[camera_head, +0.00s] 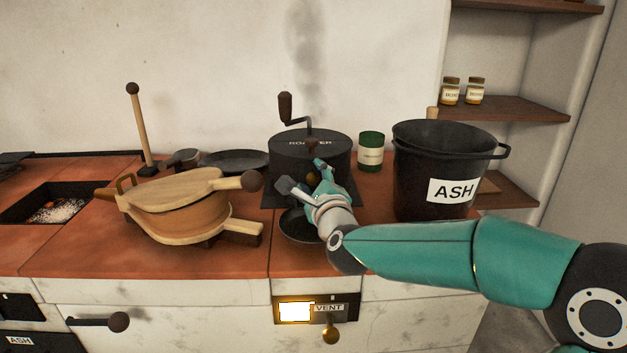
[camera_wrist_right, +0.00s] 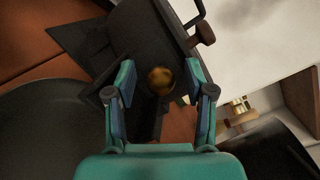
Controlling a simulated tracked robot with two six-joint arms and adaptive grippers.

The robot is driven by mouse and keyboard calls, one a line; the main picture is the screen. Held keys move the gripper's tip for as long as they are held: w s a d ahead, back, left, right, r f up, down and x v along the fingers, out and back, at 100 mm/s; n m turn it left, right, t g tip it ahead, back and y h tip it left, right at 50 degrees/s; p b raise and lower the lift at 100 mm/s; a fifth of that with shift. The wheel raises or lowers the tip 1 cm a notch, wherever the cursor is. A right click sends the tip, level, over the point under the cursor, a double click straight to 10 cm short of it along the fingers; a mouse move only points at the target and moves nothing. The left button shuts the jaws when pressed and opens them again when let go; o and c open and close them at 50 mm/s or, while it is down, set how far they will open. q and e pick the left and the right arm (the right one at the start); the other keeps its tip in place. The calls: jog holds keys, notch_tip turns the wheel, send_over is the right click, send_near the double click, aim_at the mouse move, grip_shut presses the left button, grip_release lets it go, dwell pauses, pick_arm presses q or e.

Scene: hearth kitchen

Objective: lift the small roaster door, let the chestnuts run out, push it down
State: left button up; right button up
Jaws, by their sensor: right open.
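The black roaster (camera_head: 290,150) stands on the red counter with its crank (camera_head: 285,108) upright on top. It also shows in the right wrist view (camera_wrist_right: 150,30), tilted. A brass-coloured round knob (camera_wrist_right: 160,81) at the roaster's front lies between my right gripper's two fingers, with gaps on both sides. My right gripper (camera_head: 304,177) is open in front of the roaster and hides much of its front, including the small door. I cannot tell how far the door is raised. A dark pan (camera_head: 297,230) sits below the gripper. No chestnuts can be made out. My left gripper is out of view.
A black ASH bucket (camera_head: 410,165) and a green jar (camera_head: 371,147) stand right of the roaster. Wooden bellows (camera_head: 180,215) lie to the left, their handle near the roaster. A flat dark pan (camera_head: 235,159) lies behind. A VENT panel (camera_head: 329,308) with a brass knob is below.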

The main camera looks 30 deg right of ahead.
aim_at(313, 173)
grip_shut()
notch_tip(313, 173, up, 4)
jog(key=p, duration=0.2)
jog(key=shift+r+p, duration=0.25)
jog(key=shift+p, duration=0.05)
grip_release()
jog(key=shift+s+a, duration=0.1)
jog(key=v, duration=1.1)
jog(key=shift+s, duration=0.4)
jog(key=shift+a, duration=0.1)
